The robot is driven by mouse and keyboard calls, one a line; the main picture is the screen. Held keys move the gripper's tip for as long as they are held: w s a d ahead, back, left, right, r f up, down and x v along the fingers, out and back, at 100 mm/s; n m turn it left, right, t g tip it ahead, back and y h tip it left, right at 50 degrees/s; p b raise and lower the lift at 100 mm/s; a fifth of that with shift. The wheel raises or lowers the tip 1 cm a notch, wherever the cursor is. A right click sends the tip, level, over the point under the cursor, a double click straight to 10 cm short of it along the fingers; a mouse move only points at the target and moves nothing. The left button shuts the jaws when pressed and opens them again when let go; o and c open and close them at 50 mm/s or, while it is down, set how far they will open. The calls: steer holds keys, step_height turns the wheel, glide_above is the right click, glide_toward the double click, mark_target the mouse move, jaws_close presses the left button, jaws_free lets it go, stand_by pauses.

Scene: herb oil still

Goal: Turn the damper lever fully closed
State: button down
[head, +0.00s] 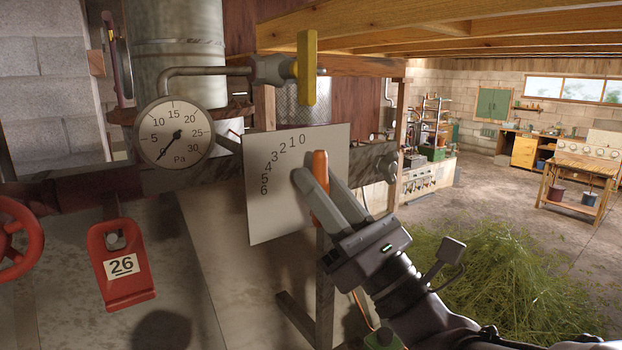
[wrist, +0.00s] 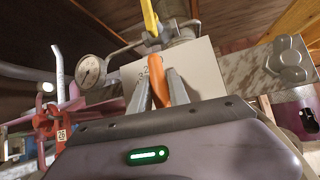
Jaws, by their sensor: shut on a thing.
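The damper lever (head: 320,180) is an orange handle in front of a pale dial plate (head: 268,215) marked 0 to 6 in an arc. In the head view the lever stands nearly upright, its top near the 0 end of the scale. My gripper (head: 318,188) is shut on the lever, with one grey finger on each side. In the wrist view the orange lever (wrist: 158,82) rises between the two fingers (wrist: 156,90), with the plate (wrist: 195,70) behind it. The lever's pivot is hidden by my gripper.
A round Pa gauge (head: 173,132) hangs left of the plate, its needle near 0. A yellow valve handle (head: 307,68) stands above. A red tag marked 26 (head: 122,265) and a red handwheel (head: 18,238) are at left. Cut herbs (head: 495,275) lie on the floor at right.

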steer(key=shift+f, duration=0.1)
stand_by(0.3)
steer(key=c, duration=1.3)
jaws_free()
steer(key=shift+a, duration=0.1)
steer(key=b+v, duration=1.2)
steer(key=v, duration=0.5)
steer(key=shift+s, duration=0.15)
